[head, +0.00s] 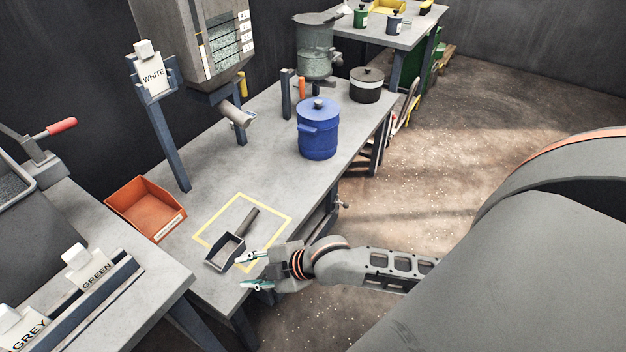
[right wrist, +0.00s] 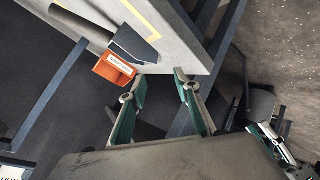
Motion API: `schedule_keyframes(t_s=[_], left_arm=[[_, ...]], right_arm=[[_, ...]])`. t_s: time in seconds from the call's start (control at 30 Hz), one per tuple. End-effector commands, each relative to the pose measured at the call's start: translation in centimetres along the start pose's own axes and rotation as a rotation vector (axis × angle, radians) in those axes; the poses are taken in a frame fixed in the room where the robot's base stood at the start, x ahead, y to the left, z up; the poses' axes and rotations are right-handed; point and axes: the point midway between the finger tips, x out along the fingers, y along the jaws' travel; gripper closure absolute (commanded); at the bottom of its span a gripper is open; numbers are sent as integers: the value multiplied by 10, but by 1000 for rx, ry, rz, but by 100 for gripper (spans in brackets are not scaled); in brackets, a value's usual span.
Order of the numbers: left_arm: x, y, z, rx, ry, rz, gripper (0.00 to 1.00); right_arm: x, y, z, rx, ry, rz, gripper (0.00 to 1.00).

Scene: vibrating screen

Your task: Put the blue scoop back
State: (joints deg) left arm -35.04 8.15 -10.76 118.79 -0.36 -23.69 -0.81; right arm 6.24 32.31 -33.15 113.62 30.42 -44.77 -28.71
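A dark grey scoop (head: 228,250) with a dark handle lies inside and partly over a yellow outlined square (head: 208,226) on the grey bench. I cannot clearly see blue on it. It also shows in the right wrist view (right wrist: 131,44), near the bench edge. My right gripper (head: 257,270) is open and empty, just right of the scoop's pan at the bench's near edge, apart from it. Its two green-padded fingers (right wrist: 160,94) are spread in the right wrist view. What looks like my left gripper (right wrist: 270,138) shows small at that view's lower right; its opening is unclear.
An orange bin (head: 146,207) stands left of the square. A blue lidded pot (head: 318,130), a black and white pot (head: 366,86) and a hopper (head: 218,45) with a spout (head: 237,114) are further back. GREEN and GREY labelled holders (head: 88,268) stand at lower left.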

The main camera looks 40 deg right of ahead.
Motion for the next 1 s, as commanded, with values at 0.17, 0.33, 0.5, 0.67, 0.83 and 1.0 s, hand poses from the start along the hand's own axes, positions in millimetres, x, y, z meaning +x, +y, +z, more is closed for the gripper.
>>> schedule_keyframes(t_s=[0.17,0.33,0.5,0.67,0.83,1.0], left_arm=[[0,0,-1,1,2,0,60],[0,0,-1,2,2,1,60],[0,0,-1,2,2,1,60],[0,0,-1,2,2,1,60],[0,0,-1,2,2,1,60],[0,-1,-4,2,6,-1,60]], right_arm=[[-19,-53,5,335,-4,84,68],[-51,-95,32,611,-59,179,68],[-85,-129,61,784,-127,255,68],[-102,-144,75,849,-161,289,68],[-104,-146,76,856,-165,293,68],[-104,-144,75,855,-163,293,68]])
